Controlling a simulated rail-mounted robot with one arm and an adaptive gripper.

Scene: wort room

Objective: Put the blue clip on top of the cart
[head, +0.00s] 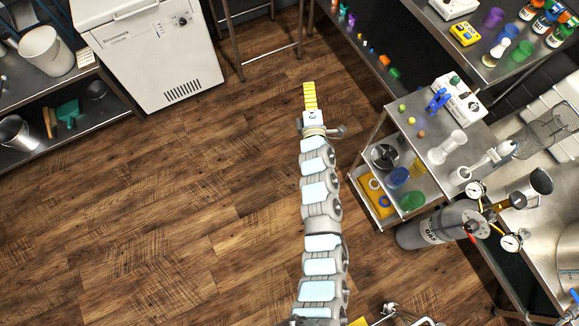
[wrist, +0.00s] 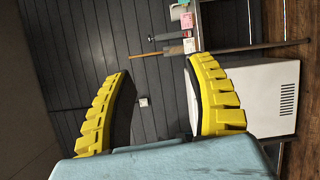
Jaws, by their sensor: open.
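A blue clip-like object (head: 438,100) shows in the head view at the far end of the metal cart (head: 428,119), against a white device. I cannot tell exactly what it rests on. My gripper (head: 310,97) is well to the left of the cart, over the wooden floor, with its yellow fingers pointing away. In the wrist view my gripper (wrist: 162,75) has its two yellow ridged fingers spread wide with nothing between them. The clip and the cart are not visible in the wrist view.
The white device (head: 460,98), a white waisted object (head: 447,147) and small coloured balls (head: 411,120) are on the cart. A white freezer (head: 155,55) stands at the back left. The floor on the left is clear.

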